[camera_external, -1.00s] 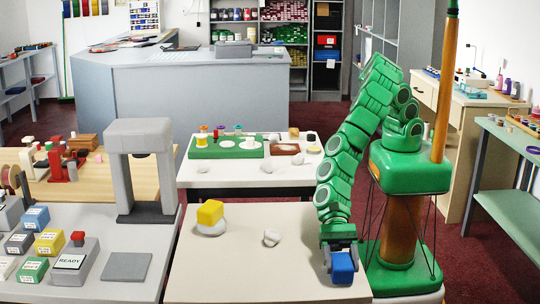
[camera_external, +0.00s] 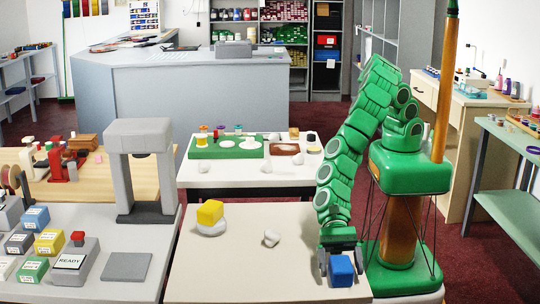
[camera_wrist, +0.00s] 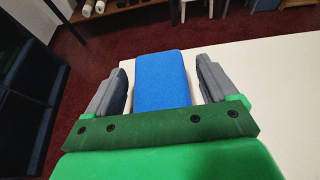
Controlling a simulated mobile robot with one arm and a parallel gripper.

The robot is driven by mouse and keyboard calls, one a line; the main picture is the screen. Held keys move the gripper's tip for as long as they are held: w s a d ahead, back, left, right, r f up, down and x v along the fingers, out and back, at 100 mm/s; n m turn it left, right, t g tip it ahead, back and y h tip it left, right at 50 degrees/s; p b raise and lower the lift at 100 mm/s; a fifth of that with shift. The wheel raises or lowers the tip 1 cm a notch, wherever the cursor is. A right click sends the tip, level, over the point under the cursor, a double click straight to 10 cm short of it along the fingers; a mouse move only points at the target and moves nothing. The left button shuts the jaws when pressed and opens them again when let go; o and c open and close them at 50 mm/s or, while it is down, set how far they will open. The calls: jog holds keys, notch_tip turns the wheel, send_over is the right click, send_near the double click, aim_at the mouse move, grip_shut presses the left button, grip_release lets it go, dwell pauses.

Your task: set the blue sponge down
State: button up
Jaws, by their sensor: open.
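The blue sponge (camera_external: 341,270) is at the front right corner of the near white table (camera_external: 240,270). In the wrist view the sponge (camera_wrist: 163,79) lies between the two grey fingers of my gripper (camera_wrist: 162,85), with a gap on each side. My gripper (camera_external: 340,262) is open around the sponge and does not press on it. The sponge appears to rest on the table top; its underside is hidden.
A yellow block (camera_external: 210,212) sits on a white round piece at the table's left. A small white lump (camera_external: 271,238) lies mid-table. A grey arch (camera_external: 140,170) stands to the left. The table's front middle is clear.

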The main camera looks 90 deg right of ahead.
aim_at(341, 261)
jog(key=shift+d+r, duration=0.1)
jog(key=shift+r, duration=0.05)
jog(key=shift+d+r, duration=0.3)
jog(key=shift+d, duration=0.2)
jog(key=shift+v, duration=5.3)
